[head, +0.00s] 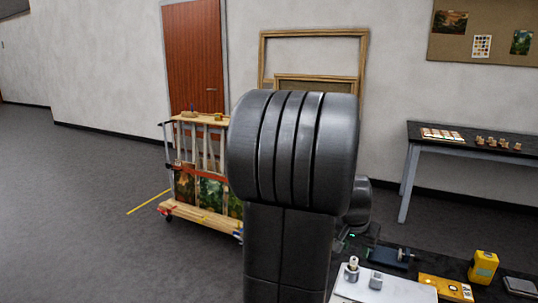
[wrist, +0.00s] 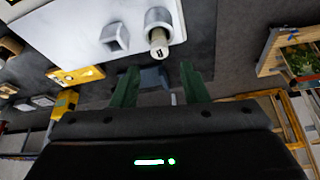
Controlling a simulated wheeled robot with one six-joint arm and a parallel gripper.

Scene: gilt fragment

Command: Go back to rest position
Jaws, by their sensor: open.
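My gripper (wrist: 158,68) shows in the wrist view as two green fingers standing well apart, with nothing held between them. A dark blue device (wrist: 153,77) appears beyond the gap between the fingers; it also shows on the dark work surface in the head view (head: 390,257). In the head view my thick dark arm fills the middle and hides most of the gripper. A small white-topped bottle (head: 351,268) and a grey block (head: 376,281) stand on a white board (head: 400,292). The bottle (wrist: 158,42) and block (wrist: 113,38) lie beyond the fingers in the wrist view.
A yellow plate (head: 445,288) and a yellow device (head: 483,267) are on the work surface at right. A wooden cart (head: 200,217) with paintings stands left of my arm. A dark side table (head: 470,141) is against the wall. The left floor is clear.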

